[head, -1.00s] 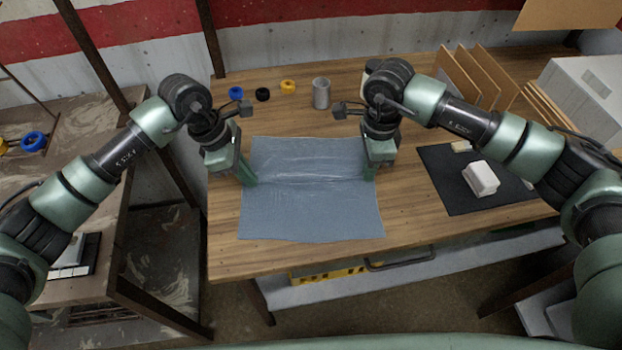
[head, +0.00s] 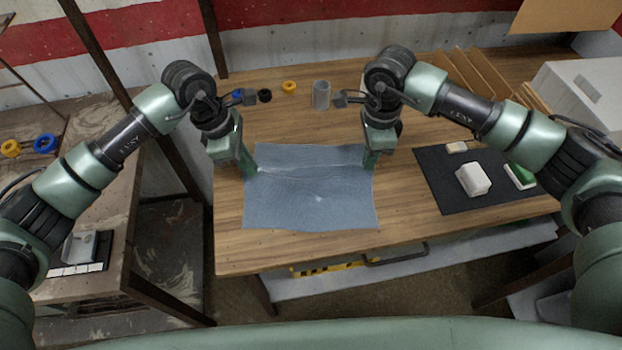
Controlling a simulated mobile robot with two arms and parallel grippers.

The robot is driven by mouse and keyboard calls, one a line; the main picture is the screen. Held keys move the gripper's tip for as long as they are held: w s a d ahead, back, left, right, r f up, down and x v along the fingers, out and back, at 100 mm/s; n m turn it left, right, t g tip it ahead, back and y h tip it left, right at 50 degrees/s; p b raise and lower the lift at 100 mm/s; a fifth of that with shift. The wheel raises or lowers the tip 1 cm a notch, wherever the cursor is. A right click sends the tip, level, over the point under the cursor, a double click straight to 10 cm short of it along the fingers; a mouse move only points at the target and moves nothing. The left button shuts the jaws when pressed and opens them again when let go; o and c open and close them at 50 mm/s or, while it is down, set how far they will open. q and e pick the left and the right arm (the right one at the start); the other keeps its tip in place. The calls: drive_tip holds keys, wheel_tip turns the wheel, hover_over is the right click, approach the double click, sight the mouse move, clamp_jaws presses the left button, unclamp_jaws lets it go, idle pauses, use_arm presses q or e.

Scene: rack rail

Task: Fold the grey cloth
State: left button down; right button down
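The grey cloth (head: 310,205) lies on the wooden table in the middle of the head view. A raised crease runs across its far part, between my two grippers. My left gripper (head: 250,171) points down at the cloth's left edge, near the far corner, with its fingers close together on the cloth. My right gripper (head: 370,166) is at the right edge in the same way. Both appear shut on the cloth, though the fingertips are small and partly hidden. The near part of the cloth lies nearly flat.
A black mat (head: 437,180) at right holds a white block (head: 473,179) and other small items. Upright wooden dividers (head: 478,72) stand behind. Bare table (head: 300,249) lies in front.

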use_arm(q)
wheel_tip(320, 180, up, 14)
drive_tip(key=y+p, duration=0.3)
drive_tip(key=p, duration=1)
drive_tip(key=shift+d+f, duration=0.2)
drive_tip(key=shift+d, duration=0.2)
drive_tip(key=shift+f+b, duration=0.1)
drive_tip(key=shift+b, duration=0.35)
